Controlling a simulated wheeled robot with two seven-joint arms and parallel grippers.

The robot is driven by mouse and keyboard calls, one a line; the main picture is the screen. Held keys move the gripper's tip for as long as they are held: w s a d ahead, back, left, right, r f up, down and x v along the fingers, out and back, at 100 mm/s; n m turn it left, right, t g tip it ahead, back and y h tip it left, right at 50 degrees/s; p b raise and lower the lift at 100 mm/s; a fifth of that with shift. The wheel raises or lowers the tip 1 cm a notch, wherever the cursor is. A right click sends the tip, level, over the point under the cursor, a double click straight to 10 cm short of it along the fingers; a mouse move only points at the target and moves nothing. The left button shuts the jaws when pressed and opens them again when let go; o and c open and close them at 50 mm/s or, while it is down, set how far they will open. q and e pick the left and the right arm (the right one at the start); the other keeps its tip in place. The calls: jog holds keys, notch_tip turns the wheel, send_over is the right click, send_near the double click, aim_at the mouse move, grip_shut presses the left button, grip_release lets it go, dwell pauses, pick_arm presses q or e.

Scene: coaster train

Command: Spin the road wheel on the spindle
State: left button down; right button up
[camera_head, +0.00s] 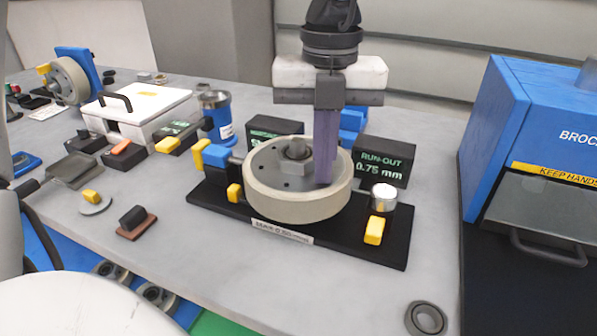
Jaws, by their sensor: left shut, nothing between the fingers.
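The road wheel (265,196) is a grey disc with a pale rim. It lies flat on the spindle, whose hex nut (296,150) shows at its centre, above a black base plate (340,238). My left gripper (325,180) points straight down from above, with its fingers shut and empty. Its fingertips are at the wheel's upper face, right of the nut. I cannot tell for sure whether they touch it. My right gripper is not in view.
A display (382,164) behind the wheel reads "RUN-OUT 0.75 mm". A silver knob (384,196) and yellow block (374,231) stand at the right of the plate. A blue machine (505,130) fills the right side. A white box (140,110) stands at the left.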

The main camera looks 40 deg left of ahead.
pick_arm(q)
jog(key=shift+w, duration=0.1)
jog(key=shift+r+p, duration=2.15)
jog(key=shift+r, duration=0.95)
jog(key=shift+f, duration=0.1)
